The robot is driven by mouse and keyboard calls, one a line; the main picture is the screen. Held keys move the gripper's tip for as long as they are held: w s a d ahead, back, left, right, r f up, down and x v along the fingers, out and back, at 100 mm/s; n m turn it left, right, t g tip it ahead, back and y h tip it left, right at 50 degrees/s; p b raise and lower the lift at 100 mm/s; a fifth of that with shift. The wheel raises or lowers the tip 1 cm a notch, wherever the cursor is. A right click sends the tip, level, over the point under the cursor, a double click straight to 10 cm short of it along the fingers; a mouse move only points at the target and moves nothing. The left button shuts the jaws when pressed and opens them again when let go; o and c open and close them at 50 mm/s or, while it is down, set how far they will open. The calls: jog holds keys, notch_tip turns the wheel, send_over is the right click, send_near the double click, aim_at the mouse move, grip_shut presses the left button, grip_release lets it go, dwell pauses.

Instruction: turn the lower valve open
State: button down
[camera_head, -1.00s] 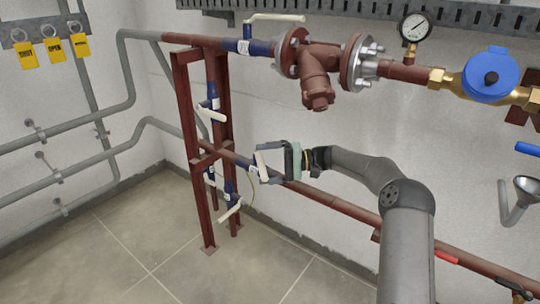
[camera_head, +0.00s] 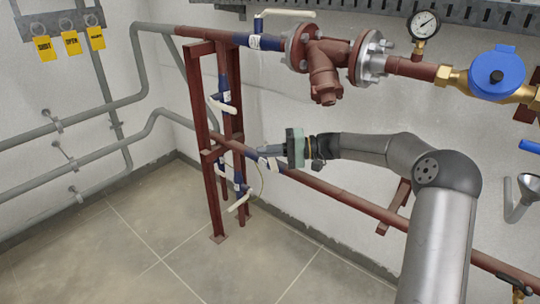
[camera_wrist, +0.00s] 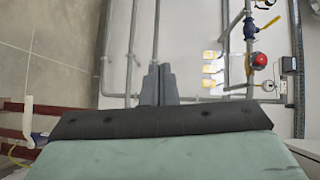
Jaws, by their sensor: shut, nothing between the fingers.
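The lower valve (camera_head: 264,162) is a blue body on the lower red pipe. Its white handle lies close below my gripper and is partly hidden; I cannot tell its exact angle. My gripper (camera_head: 261,150), with a green-grey body, points left just above this valve. Its fingers are together and empty. In the wrist view my gripper (camera_wrist: 159,85) also shows both fingers side by side with nothing between them. A white handle (camera_wrist: 28,115) beside a blue valve part shows at the left edge there, apart from the fingers; I cannot tell which valve it is.
A red frame (camera_head: 206,150) stands left of the valve, with other white-handled valves (camera_head: 222,103) and (camera_head: 240,198) on it. The upper pipe carries another white-handled valve (camera_head: 262,42) and a gauge (camera_head: 425,23). The floor (camera_head: 150,240) is clear.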

jog(key=w+a+f+n+t+h, duration=0.3)
jog(key=w+a+f+t+h, duration=0.15)
jog(key=a+f+h, duration=0.35)
jog(key=w+a+f+n+t+h, duration=0.35)
jog(key=a+f+t+h, duration=0.2)
jog(key=a+f, duration=0.45)
jog(key=s+d+r+n+t+h+b, duration=0.25)
jog(key=s+d+r+t+h, duration=0.35)
jog(key=h, duration=0.8)
jog(key=w+d+r+g+b, duration=0.1)
jog(key=w+d+b, duration=0.3)
jog(key=w+d, duration=0.3)
jog(key=shift+d+r+n+g, duration=0.3)
jog(key=shift+d, duration=1.05)
